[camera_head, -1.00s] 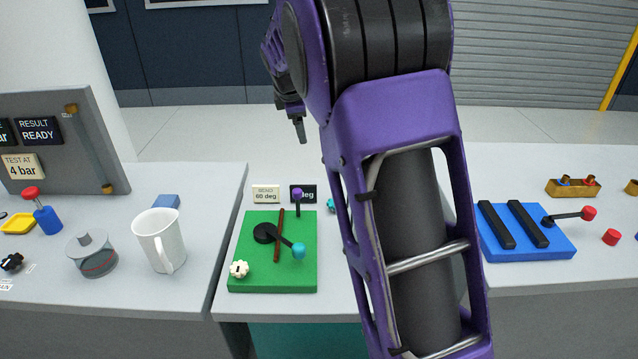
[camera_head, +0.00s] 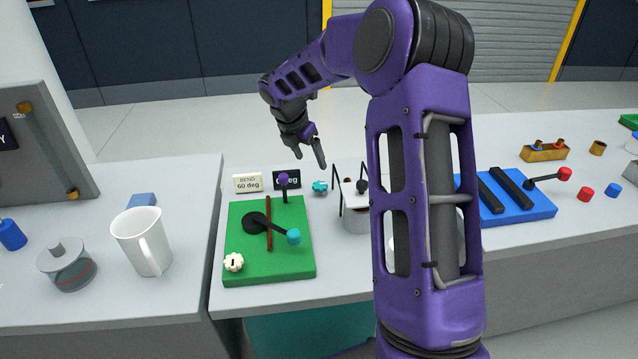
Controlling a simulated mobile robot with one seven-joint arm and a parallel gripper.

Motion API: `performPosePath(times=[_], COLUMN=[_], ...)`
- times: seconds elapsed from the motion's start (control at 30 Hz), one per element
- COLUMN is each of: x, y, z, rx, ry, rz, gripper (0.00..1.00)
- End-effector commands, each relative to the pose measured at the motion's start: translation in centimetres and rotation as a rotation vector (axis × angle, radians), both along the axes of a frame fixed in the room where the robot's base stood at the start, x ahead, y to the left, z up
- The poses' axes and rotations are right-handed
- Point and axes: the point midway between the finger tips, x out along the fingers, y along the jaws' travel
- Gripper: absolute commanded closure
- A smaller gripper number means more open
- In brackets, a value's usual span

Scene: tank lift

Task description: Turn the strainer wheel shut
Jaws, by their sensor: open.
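My gripper (camera_head: 309,158) is open and empty, with its fingers pointing down, in the air above the back of the middle table. A small teal wheel-shaped knob (camera_head: 320,187) is below it, apart from the fingers. A small cream lobed knob (camera_head: 234,262) is at the front left corner of the green board (camera_head: 295,270). I cannot tell for sure which of these is the strainer wheel, or whether it is open or shut.
A white mug (camera_head: 140,240) and grey canister (camera_head: 66,268) stand on the left table. A blue board (camera_head: 510,205) lies right of my arm. A gap separates the left and middle tables.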

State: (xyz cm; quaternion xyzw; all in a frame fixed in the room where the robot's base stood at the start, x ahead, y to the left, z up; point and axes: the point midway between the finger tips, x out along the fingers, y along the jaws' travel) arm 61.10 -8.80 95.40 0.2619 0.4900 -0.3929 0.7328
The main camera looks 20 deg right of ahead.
Motion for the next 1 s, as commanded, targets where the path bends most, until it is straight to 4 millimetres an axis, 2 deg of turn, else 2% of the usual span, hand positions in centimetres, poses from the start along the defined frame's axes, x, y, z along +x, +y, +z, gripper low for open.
performPosePath(times=[0.03,0.2,0.5,0.7,0.97,1.0], x=[0.2,1.0,2.1,2.4,2.4,2.4], y=[-0.4,-1.7,-3.2,-3.7,-3.7,-3.7], z=[-1.4,-4.9,-9.5,-10.5,-10.5,-10.5], rx=[0.001,0.0,0.001,0.0,0.0,0.0], ry=[0.004,0.003,0.0,-0.001,-0.002,-0.002], rz=[-0.002,-0.002,-0.002,-0.002,-0.003,-0.003], gripper=[0.19,0.19,0.19,0.19,0.19,0.25])
